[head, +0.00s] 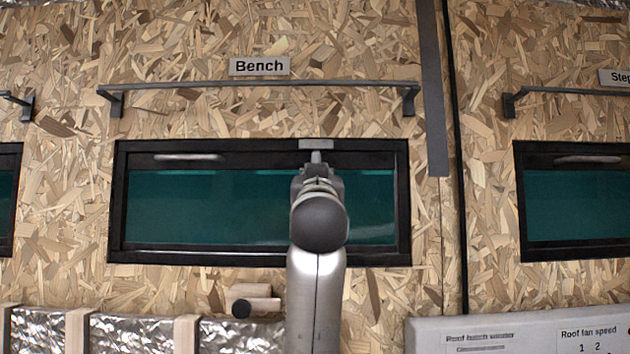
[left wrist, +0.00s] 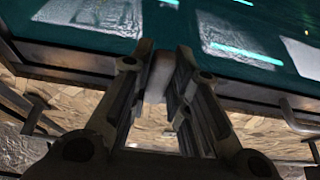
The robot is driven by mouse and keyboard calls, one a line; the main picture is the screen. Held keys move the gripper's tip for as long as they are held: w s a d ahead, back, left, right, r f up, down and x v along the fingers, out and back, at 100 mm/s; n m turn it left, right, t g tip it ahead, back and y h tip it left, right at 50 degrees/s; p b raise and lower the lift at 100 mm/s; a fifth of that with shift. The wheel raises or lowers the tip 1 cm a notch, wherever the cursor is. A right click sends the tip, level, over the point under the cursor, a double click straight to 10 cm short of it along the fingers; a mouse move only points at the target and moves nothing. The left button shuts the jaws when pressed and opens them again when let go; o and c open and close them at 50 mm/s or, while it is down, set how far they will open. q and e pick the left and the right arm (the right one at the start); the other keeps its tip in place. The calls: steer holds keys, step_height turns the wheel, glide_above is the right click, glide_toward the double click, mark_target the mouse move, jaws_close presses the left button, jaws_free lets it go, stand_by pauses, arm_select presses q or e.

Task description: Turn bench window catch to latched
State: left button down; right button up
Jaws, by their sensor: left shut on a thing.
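The bench window (head: 215,215) has a black frame and dark green glass, under the "Bench" sign (head: 260,66). Its catch (head: 316,144) is a light grey plate at the top of the frame, with a short stem pointing down. My left gripper (head: 317,166) is at the stem, and my arm hides most of the gripper and the glass behind it. In the left wrist view the two fingers of the left gripper (left wrist: 160,88) are shut on the pale catch lever (left wrist: 158,72). My right gripper is in neither view.
A dark rail (head: 260,86) runs above the window. A dark vertical strip (head: 432,100) hangs to its right. A wooden block with a black knob (head: 254,300) is below. A label panel (head: 510,335) is at bottom right.

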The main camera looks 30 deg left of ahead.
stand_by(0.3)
arm_select(q)
steer(key=c, duration=1.4)
jaws_free()
steer(key=shift+o, duration=0.2)
steer(key=shift+s+d, duration=0.1)
steer(key=shift+s, duration=0.05)
steer(key=v, duration=1.1)
steer(key=shift+s+d+f, duration=0.2)
steer(key=shift+s+f, duration=0.05)
